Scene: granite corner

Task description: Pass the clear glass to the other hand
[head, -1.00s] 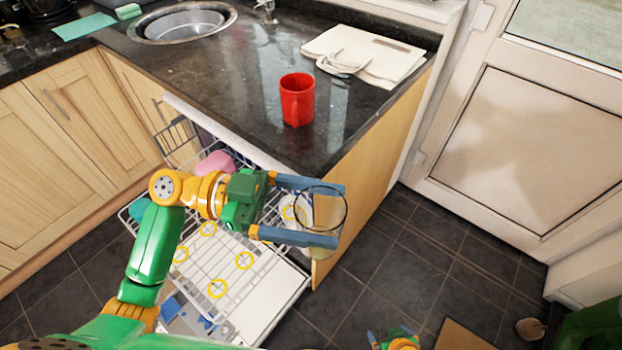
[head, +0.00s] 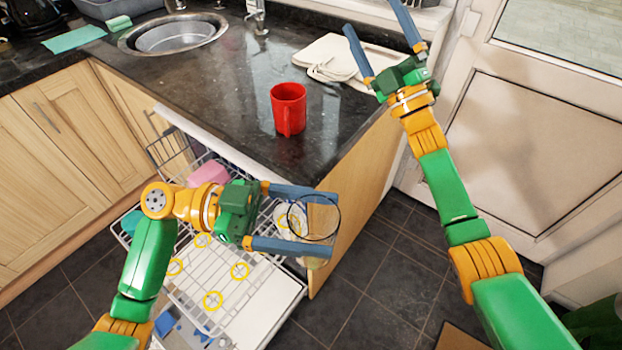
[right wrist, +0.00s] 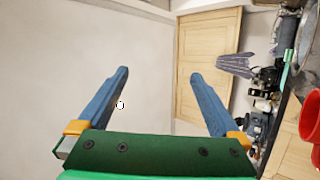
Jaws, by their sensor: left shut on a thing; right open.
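The clear glass (head: 318,238) is held between the blue fingers of my left gripper (head: 318,220), in front of the counter's end panel. Its dark round rim faces up, and the dishwasher rack and panel show through it. My left gripper is shut on the glass. My right gripper (head: 383,35) is raised at the upper right of the head view, above the far end of the counter, with its fingers apart and pointing up. In the right wrist view its fingers (right wrist: 160,92) are wide apart with nothing between them. The glass does not show in the right wrist view.
A red mug (head: 287,108) stands on the dark counter (head: 230,85), near its end. A folded cream cloth bag (head: 335,58) lies behind it. The open dishwasher rack (head: 245,290) lies below my left arm. A white door (head: 540,150) is at the right.

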